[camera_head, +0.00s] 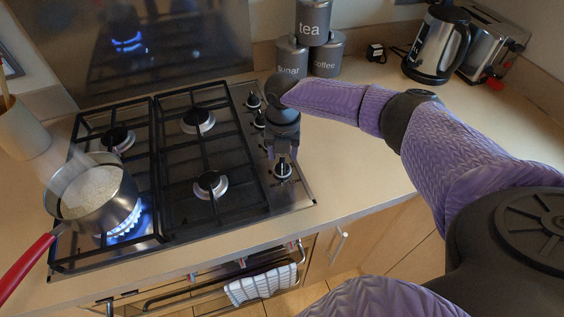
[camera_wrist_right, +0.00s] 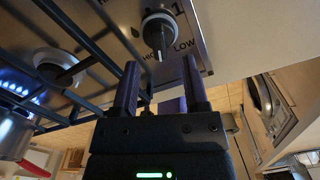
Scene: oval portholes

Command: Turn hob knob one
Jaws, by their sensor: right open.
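The hob (camera_head: 160,170) is a steel gas hob with black grates. Its knobs run in a column along its right side, and the nearest one is hob knob one (camera_head: 283,171). My right gripper (camera_head: 283,152) is over the knob column. In the wrist view this gripper (camera_wrist_right: 160,85) is open and empty, its two fingers apart with the knob just beyond their tips. My left gripper is not in view.
A steaming pot (camera_head: 92,197) with a red handle stands on the lit front left burner (camera_head: 125,220). Tea, sugar and coffee canisters (camera_head: 312,20), a kettle (camera_head: 437,45) and a toaster (camera_head: 492,50) stand at the back. The counter right of the hob (camera_head: 350,170) is clear.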

